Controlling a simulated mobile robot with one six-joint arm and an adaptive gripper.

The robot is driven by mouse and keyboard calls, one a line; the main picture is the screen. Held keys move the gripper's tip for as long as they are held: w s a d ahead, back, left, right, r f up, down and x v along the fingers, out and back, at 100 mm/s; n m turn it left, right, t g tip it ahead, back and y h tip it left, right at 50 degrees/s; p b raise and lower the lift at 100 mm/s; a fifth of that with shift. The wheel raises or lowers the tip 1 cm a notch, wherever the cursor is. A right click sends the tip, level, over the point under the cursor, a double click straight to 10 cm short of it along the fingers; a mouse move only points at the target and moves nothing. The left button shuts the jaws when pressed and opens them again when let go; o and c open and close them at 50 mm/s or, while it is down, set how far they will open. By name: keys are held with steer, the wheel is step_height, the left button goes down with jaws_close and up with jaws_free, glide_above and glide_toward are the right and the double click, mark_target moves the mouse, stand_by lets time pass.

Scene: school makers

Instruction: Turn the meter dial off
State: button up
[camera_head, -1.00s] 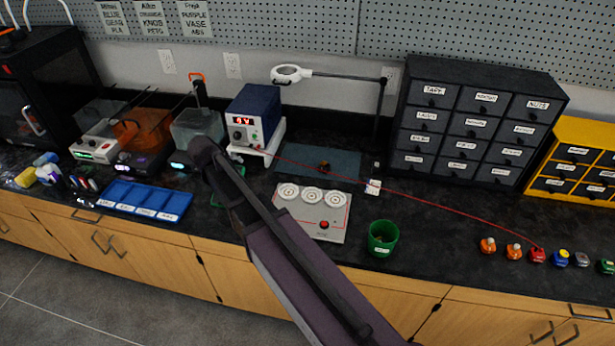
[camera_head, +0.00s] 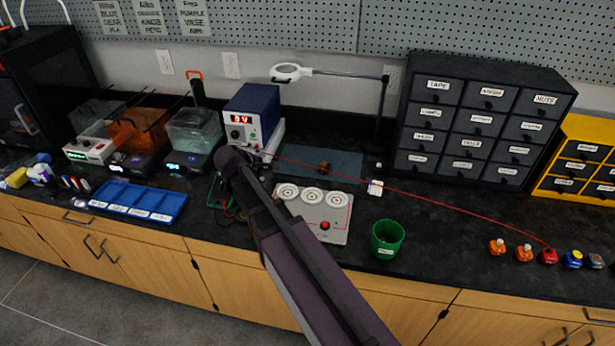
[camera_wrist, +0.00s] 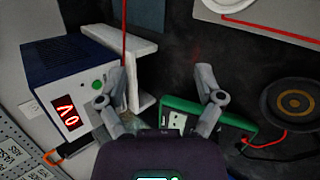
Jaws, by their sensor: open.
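The green-edged meter (camera_wrist: 250,126) lies on the dark bench, right of centre in the wrist view. Its grey face is partly covered by my right finger and the gripper body, and I cannot make out its dial. In the head view a bit of green and some wires show left of my arm (camera_head: 213,205); my arm hides the rest. My gripper (camera_wrist: 161,92) is open, its fingers spread and empty. The right finger overlaps the meter in the picture; I cannot tell whether it touches. The gripper itself is hidden in the head view.
A blue power supply (camera_head: 252,108) with a red display stands close behind; it also fills the wrist view's left side (camera_wrist: 70,75). A red lead (camera_head: 420,193) crosses the bench. A white panel (camera_head: 318,232) and green cup (camera_head: 388,240) stand right of the arm. A blue tray (camera_head: 135,200) is left.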

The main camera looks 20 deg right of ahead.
steer(key=d+n+b, duration=0.1)
steer(key=d+f+n+b, duration=0.1)
steer(key=d, duration=0.1)
steer(key=d+n+h+b, duration=0.1)
steer(key=n, duration=0.1)
steer(key=shift+s+d+f+t, duration=0.3)
steer(key=shift+d+f, duration=0.1)
steer(key=d+n, duration=0.1)
steer(key=d+n+b, duration=0.1)
steer(key=d+f+n+h+b, duration=0.1)
steer(key=shift+s+d, duration=0.25)
steer(key=shift+s, duration=0.05)
steer(key=d+n+b, duration=0.1)
steer(key=d+f+n+h+b, duration=0.1)
steer(key=s+d+n+b, duration=0.1)
steer(key=d+n, duration=0.1)
steer(key=shift+f+t, duration=0.2)
steer(key=shift+t, duration=0.1)
steer(key=shift+s+d+f+n+h+b, duration=0.1)
steer(key=shift+s+d+n+h+b, duration=0.15)
steer(key=shift+d+n+b, duration=0.3)
steer(key=shift+s+d+f+n+h+b, duration=0.1)
steer(key=shift+d+n+h+b, duration=0.35)
steer(key=shift+n, duration=0.2)
steer(key=shift+d, duration=0.1)
steer(key=shift+r, duration=0.15)
